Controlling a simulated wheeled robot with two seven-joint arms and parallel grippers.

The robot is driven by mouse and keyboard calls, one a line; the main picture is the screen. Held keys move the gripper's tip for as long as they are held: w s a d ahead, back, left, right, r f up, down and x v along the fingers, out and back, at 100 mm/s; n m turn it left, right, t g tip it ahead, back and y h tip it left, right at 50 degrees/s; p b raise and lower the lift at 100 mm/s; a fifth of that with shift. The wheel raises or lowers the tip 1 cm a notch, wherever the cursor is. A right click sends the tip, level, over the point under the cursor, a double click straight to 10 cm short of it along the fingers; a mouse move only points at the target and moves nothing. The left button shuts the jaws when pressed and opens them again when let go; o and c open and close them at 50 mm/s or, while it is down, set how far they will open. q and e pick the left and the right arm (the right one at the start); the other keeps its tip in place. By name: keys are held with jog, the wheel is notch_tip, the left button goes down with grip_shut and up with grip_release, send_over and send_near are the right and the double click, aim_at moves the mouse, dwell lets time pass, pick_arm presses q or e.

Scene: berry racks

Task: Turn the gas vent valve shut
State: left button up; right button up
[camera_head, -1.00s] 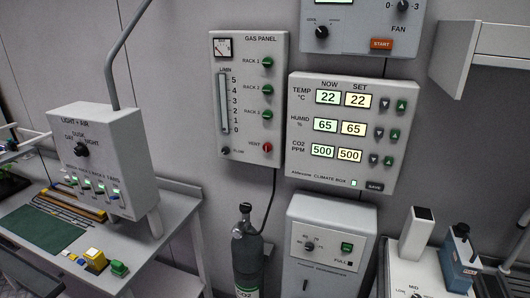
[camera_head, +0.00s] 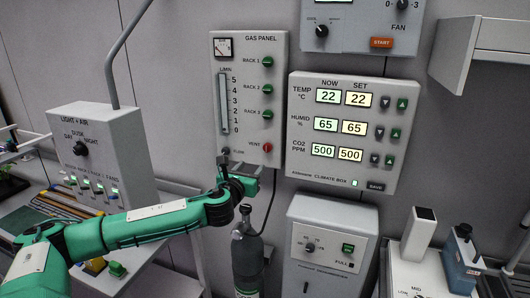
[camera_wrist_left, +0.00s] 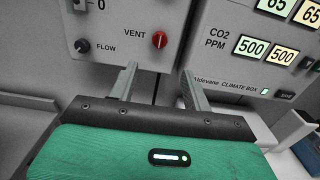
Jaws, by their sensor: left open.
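The gas panel (camera_head: 249,70) is a grey box on the wall with several green rack knobs and a flow gauge. The red vent valve knob (camera_head: 267,147) is at its lower right; it also shows in the left wrist view (camera_wrist_left: 159,40), where a white mark is on its face. My left gripper (camera_head: 241,168) is just below the panel's bottom edge, below and a little left of the vent knob. In the left wrist view its two fingers (camera_wrist_left: 162,83) are spread apart with nothing between them, and the knob lies beyond the fingertips. My right gripper is not in view.
The climate box (camera_head: 340,180) is close on the right of the panel. A CO2 cylinder (camera_head: 247,262) stands below, with a hose rising from it. The flow knob (camera_wrist_left: 82,45) is left of the vent knob. The light and air box (camera_head: 92,150) stands at the left.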

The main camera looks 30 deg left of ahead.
aim_at(267, 148)
pick_arm(q)
jog(key=p+x, duration=0.3)
jog(key=x, duration=0.9)
jog(key=shift+r, duration=0.2)
jog(key=shift+p+x, duration=0.4)
jog(key=shift+x, duration=0.5)
jog(key=shift+f, duration=0.1)
jog(key=shift+c, duration=0.2)
jog(key=c, duration=0.9)
